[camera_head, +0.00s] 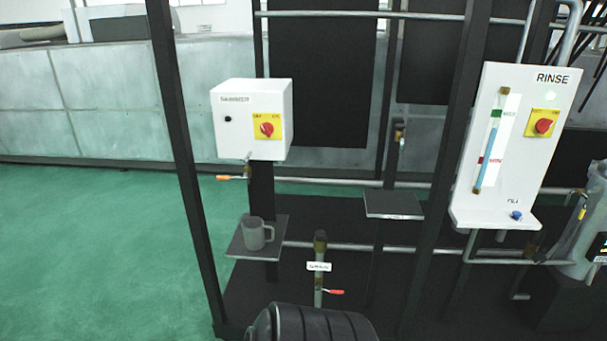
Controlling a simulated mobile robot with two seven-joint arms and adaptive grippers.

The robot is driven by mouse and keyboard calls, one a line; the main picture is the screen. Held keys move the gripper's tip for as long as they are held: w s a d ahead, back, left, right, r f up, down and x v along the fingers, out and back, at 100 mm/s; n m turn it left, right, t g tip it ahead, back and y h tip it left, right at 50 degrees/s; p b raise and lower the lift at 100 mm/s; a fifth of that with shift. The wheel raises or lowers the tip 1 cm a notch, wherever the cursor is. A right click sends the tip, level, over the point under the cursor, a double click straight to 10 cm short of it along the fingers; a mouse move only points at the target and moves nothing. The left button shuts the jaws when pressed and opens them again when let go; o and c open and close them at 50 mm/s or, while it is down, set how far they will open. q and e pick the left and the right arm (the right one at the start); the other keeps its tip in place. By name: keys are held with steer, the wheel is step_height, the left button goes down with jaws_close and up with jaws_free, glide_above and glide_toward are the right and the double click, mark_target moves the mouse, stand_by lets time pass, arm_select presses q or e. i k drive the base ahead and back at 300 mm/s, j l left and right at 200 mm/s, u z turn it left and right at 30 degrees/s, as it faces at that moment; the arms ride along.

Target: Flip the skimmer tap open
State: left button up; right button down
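The skimmer tap (247,172) is a small brass tap under the white box (238,120) labelled as the skimmer. Its orange lever (223,178) sticks out to the left, about level and crosswise to the tap's short upright body. A grey mug (256,233) stands upright on a small dark shelf (240,247) below the tap. Neither of my grippers can be made out in the head view.
A red-handled drain tap (333,292) stands low in the middle. A black ribbed rounded shape (312,325) is at the bottom edge. A white rinse panel (515,145) is at right. Dark uprights (185,150) frame the skimmer box; green floor (90,250) is clear at left.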

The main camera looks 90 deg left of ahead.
mark_target(232, 178)
steer(key=k+u, duration=0.1)
steer(key=u, duration=3.1)
